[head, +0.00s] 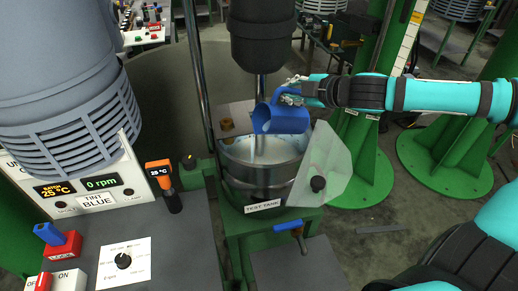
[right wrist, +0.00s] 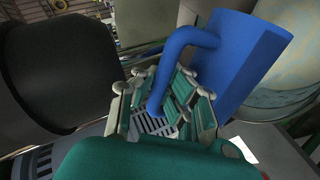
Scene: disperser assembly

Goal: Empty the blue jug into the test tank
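The blue jug (head: 279,118) is held over the open top of the steel test tank (head: 262,185), tilted, in the head view. My right gripper (head: 291,92) is shut on the jug's handle. In the right wrist view the gripper (right wrist: 165,100) has its fingers around the handle of the blue jug (right wrist: 240,62). The tank's inside shows behind the jug there, with a whitish surface. A pale streak shows below the jug in the head view; I cannot tell whether it is liquid or the mixer shaft. My left gripper is not in view.
A dark mixer motor (head: 263,35) with its shaft hangs above the tank. A clear hinged guard (head: 322,170) stands at the tank's right. A control panel (head: 95,185), an orange thermometer (head: 163,182) and a dial plate (head: 124,263) are at left. Green columns stand behind at right.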

